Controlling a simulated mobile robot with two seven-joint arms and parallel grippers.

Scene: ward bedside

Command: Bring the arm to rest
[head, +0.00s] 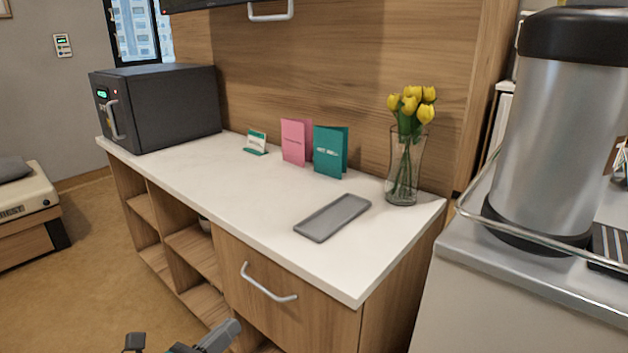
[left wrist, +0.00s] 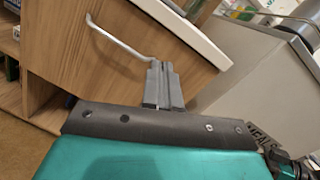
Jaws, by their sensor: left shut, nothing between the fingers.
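My left gripper (left wrist: 161,84) is shut and empty in the left wrist view. Its fingers are together in front of the wooden drawer front of the bedside cabinet. In the head view part of my left arm and gripper (head: 218,338) shows at the bottom edge, below the drawer handle (head: 268,284). The handle also shows in the left wrist view (left wrist: 115,40), up and left of the fingertips; I cannot tell how far apart they are in depth. My right gripper is not in view.
The white counter (head: 240,210) carries a grey tray (head: 333,217), a vase of yellow tulips (head: 404,150), pink (head: 296,142) and teal (head: 330,152) cards, a small sign (head: 256,143) and a dark safe-like box (head: 160,105). A steel urn (head: 552,140) stands on a cart at right.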

